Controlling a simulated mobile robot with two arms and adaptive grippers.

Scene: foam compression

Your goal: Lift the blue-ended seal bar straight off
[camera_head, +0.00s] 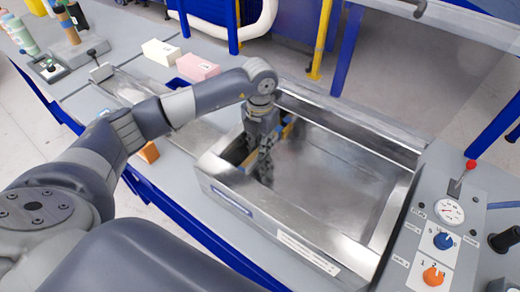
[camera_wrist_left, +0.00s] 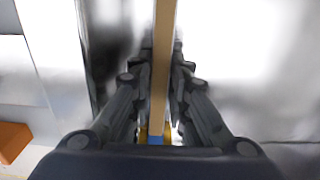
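The seal bar (camera_wrist_left: 162,75) is a long, narrow tan strip with a blue part (camera_wrist_left: 155,140) near the bottom of the left wrist view. In the head view only small parts of the bar (camera_head: 287,130) show beside my gripper, inside the metal chamber (camera_head: 340,180). My left gripper (camera_head: 265,170) points down into the chamber's left part. In the left wrist view its fingers (camera_wrist_left: 162,48) lie close against both sides of the bar and appear shut on it. The fingertips' lower parts are hard to make out. My right gripper is not in view.
A control panel with a gauge (camera_head: 448,211), a blue knob (camera_head: 443,241), an orange knob (camera_head: 433,276) and a red-tipped lever (camera_head: 463,174) stands right of the chamber. A pink block (camera_head: 197,67) and a white block (camera_head: 161,52) lie behind my arm. The chamber's middle is clear.

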